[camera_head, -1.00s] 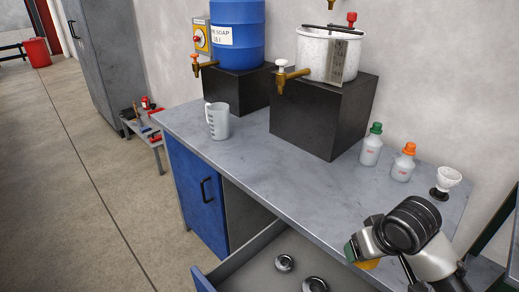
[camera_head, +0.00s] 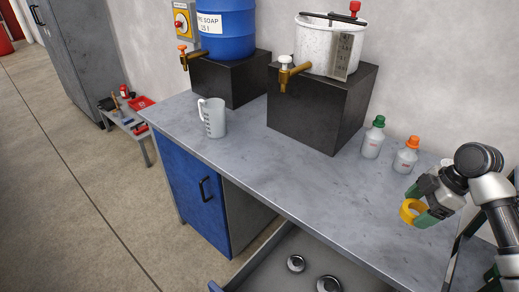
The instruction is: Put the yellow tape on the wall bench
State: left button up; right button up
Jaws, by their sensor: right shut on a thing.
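The yellow tape (camera_head: 408,212) is a ring held in my right gripper (camera_head: 424,213) at the right of the head view. The gripper's green-tipped fingers are shut on it. The tape appears to be a little above the grey top of the wall bench (camera_head: 330,190), over its right part; the exact gap cannot be told. My left gripper is not in view.
On the bench stand a measuring jug (camera_head: 212,118), two black blocks carrying a blue soap barrel (camera_head: 226,30) and a white pot (camera_head: 328,48), a green-capped bottle (camera_head: 373,140) and an orange-capped bottle (camera_head: 405,157). An open drawer (camera_head: 275,270) juts out below. The bench's middle is clear.

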jog(key=shift+w+d+r+n+g+p, duration=0.15)
jog(key=shift+d+r+n+g+p, duration=0.2)
jog(key=shift+d+r+n, duration=0.6)
jog(key=shift+d+r+n+g, duration=0.15)
jog(key=shift+d+n+g, duration=0.1)
jog(key=shift+d+n, duration=0.3)
jog(key=p, duration=0.2)
send_over(365, 215)
jog(key=d, duration=0.2)
jog(key=f, duration=0.6)
jog(key=shift+w+a+f, duration=0.15)
jog(key=shift+a+f, duration=0.05)
jog(key=shift+f, duration=0.2)
jog(key=shift+a+f, duration=0.15)
jog(key=shift+f, duration=0.1)
notch_tip(365, 215, down, 3)
jog(key=shift+f+p, duration=0.15)
jog(key=shift+p, duration=0.2)
jog(key=shift+f, duration=0.25)
